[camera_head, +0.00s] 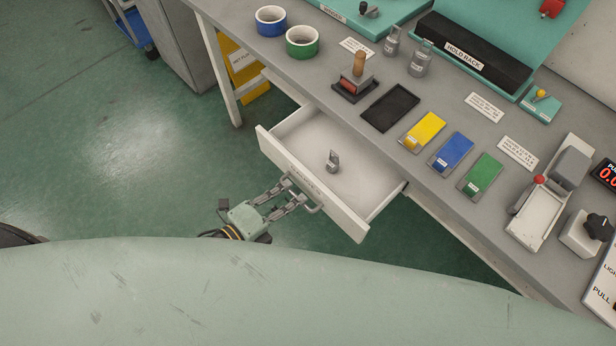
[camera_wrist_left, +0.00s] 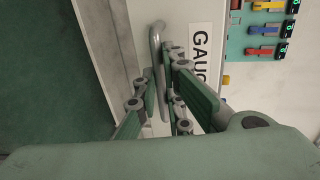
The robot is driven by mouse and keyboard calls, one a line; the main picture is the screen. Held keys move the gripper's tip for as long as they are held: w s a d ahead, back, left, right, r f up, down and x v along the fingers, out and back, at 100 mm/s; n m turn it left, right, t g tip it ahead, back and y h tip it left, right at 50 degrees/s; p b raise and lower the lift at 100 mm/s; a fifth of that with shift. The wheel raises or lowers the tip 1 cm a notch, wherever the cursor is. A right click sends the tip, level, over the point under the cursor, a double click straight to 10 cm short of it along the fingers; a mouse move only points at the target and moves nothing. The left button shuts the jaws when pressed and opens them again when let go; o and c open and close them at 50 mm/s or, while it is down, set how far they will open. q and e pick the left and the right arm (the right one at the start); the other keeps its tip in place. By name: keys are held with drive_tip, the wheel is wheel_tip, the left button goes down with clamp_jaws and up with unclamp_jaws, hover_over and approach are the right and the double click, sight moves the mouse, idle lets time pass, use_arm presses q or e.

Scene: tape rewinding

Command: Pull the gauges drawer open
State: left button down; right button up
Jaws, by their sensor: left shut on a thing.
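The gauges drawer (camera_head: 349,207) is a white drawer pulled out from under the grey workbench, standing open with its inside showing. A small grey metal gauge (camera_head: 333,161) stands in it. My left gripper (camera_head: 298,193) is at the drawer's front, shut on the bar handle (camera_head: 314,209). In the left wrist view the fingers (camera_wrist_left: 160,97) are on either side of the metal handle (camera_wrist_left: 156,45), next to a label starting "GAU" (camera_wrist_left: 199,55). My right gripper is not in view.
Green floor (camera_head: 120,150) lies clear left of the drawer.

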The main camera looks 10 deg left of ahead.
use_arm(q)
drive_tip(key=shift+s+a+f, duration=0.1)
drive_tip(key=shift+s+a, duration=0.7)
drive_tip(key=shift+s, duration=0.3)
drive_tip(key=shift+s+a+f, duration=0.1)
drive_tip(key=shift+s+a, duration=0.65)
drive_tip(key=shift+s, duration=0.35)
drive_tip(key=c, duration=1.9)
unclamp_jaws()
drive_tip(key=shift+r, duration=0.1)
drive_tip(key=shift+o, duration=0.2)
drive_tip(key=shift+w, duration=0.1)
drive_tip(key=v, duration=1.2)
